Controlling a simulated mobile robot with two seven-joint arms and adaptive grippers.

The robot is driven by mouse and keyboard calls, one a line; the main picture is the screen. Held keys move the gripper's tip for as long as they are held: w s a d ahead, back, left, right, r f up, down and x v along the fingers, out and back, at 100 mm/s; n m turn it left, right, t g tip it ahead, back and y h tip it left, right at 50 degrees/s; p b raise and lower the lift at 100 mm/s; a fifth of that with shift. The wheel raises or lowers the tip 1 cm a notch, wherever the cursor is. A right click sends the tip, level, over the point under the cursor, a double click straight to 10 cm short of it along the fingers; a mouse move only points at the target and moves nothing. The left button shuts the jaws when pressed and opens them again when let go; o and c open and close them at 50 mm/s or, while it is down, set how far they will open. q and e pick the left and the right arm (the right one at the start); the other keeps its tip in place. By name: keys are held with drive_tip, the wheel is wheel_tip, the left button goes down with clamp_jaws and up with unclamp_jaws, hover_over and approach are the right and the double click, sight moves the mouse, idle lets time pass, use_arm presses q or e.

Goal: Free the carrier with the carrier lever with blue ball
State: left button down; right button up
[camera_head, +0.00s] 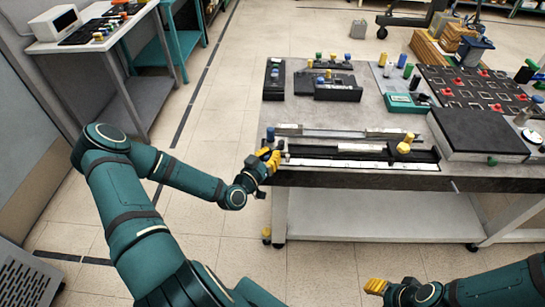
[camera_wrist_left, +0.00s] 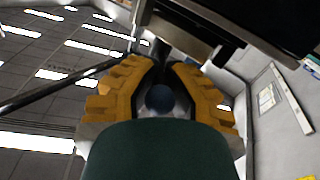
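The carrier (camera_head: 350,151) is a long dark unit with pale metal rails along the front edge of the table. A small blue knob (camera_head: 270,133) stands at its left end, just above my left gripper (camera_head: 270,158) in the head view. In the left wrist view, a dark blue ball (camera_wrist_left: 160,98) sits between the yellow fingers of my left gripper (camera_wrist_left: 160,68). The fingers are close together around it; whether they press on it is unclear. The lever's stem is mostly hidden. My right gripper (camera_head: 376,287) is low, in front of the table and away from the carrier.
A yellow knob (camera_head: 404,147) stands at the carrier's right. A black box (camera_head: 481,131) sits to its right, with a teal device (camera_head: 407,103) behind. The table's front edge (camera_head: 360,180) lies close to my left gripper.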

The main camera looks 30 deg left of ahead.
idle(0.4)
use_arm(q)
drive_tip(key=c, duration=0.9)
unclamp_jaws()
drive_tip(key=s, duration=1.2)
drive_tip(key=shift+o, duration=0.2)
